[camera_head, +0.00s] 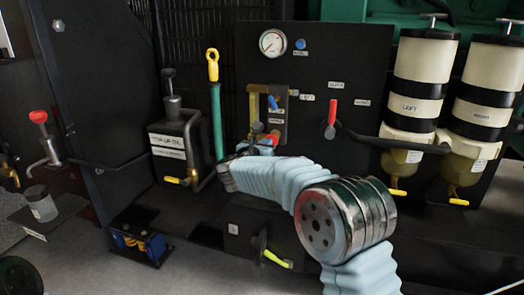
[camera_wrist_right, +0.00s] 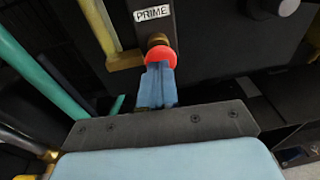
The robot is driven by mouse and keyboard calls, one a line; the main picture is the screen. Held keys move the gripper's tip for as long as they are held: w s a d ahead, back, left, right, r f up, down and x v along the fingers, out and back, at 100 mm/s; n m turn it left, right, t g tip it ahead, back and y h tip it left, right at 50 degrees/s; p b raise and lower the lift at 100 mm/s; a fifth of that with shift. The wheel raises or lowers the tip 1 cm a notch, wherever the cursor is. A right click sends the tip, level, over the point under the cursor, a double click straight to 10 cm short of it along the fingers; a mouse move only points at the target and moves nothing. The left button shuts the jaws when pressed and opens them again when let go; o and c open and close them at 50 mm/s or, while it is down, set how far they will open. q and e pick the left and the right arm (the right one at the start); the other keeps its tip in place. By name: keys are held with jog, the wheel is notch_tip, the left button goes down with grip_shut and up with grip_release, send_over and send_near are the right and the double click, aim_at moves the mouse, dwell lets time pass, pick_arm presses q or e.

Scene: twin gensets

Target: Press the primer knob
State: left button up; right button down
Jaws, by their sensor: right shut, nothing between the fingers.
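The primer knob (camera_wrist_right: 161,57) is a red round knob on a brass stem, just below a white "PRIME" label (camera_wrist_right: 152,14) in the right wrist view. My right gripper (camera_wrist_right: 160,70) is shut and empty, its blue fingertips overlapping the lower part of the knob. Whether they touch it or stop just short, I cannot tell. In the head view my right arm reaches from the lower right to the panel, and its gripper (camera_head: 262,143) is small at the knob, where a bit of red shows. The arm hides part of that area. My left gripper is not in view.
A red-handled lever (camera_head: 331,118) and a gauge (camera_head: 273,42) are on the dark panel. A yellow-ringed green dipstick (camera_head: 214,90) and a top-up oil can (camera_head: 172,150) stand left; two filters (camera_head: 425,60) (camera_head: 492,70) hang right.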

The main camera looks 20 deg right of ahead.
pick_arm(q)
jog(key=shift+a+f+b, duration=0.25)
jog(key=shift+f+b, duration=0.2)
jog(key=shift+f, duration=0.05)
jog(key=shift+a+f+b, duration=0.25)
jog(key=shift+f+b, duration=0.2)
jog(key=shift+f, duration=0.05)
pick_arm(e)
jog(key=v, duration=1)
jog(key=shift+s+a, duration=0.2)
jog(key=shift+a, duration=0.05)
